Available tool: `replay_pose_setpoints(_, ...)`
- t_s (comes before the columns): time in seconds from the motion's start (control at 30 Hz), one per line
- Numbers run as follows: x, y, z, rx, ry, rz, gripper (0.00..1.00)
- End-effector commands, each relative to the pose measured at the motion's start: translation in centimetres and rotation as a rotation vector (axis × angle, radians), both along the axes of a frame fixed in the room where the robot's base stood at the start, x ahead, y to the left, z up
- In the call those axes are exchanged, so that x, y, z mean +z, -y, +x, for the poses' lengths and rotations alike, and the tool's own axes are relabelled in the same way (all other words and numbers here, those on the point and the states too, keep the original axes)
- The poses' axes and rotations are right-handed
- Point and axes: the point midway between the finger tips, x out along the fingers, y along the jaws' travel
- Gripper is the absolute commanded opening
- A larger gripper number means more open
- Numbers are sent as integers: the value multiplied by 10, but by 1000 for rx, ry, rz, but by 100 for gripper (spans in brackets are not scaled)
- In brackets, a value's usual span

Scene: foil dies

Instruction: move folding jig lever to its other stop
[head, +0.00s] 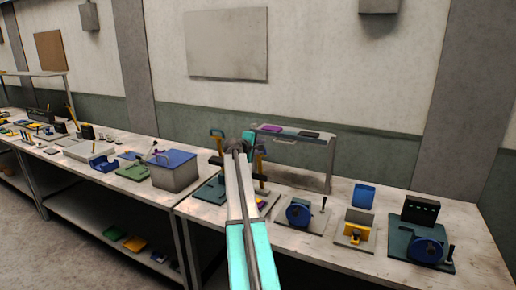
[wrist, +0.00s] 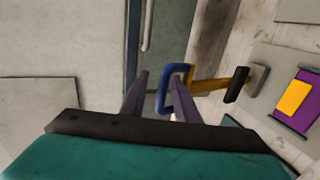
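A blue loop handle (wrist: 165,88) joins a yellow bar with a black end piece (wrist: 237,85) in the wrist view. I take it to be the folding jig's lever. In the head view a blue loop (head: 217,133) shows above a dark teal base (head: 211,190), just left of my arm. My gripper (wrist: 161,77) has two purple fingers, apart. The right finger overlaps the blue loop; whether it touches cannot be told. In the head view my arm hides most of the gripper and part of the jig.
A grey rack (head: 315,158) stands behind my arm. To the right are a blue-wheeled device (head: 298,212), a yellow-and-blue fixture (head: 356,232) and a dark machine (head: 424,245). A grey bin with a blue lid (head: 174,172) stands left. The bench front right (head: 325,255) is bare.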

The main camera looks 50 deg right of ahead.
Motion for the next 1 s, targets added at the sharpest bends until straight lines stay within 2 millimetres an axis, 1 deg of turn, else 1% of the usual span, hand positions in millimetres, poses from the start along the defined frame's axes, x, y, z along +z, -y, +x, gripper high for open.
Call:
replay_pose_setpoints(0.23, 0, -3, 4, 6, 4, 2, 29)
replay_pose_setpoints(0.57, 1, -7, 4, 7, 6, 1, 29)
replay_pose_setpoints(0.77, 5, -20, 0, 7, 6, 0, 29)
replay_pose_setpoints(1.0, 14, -49, -7, 7, 6, -1, 29)
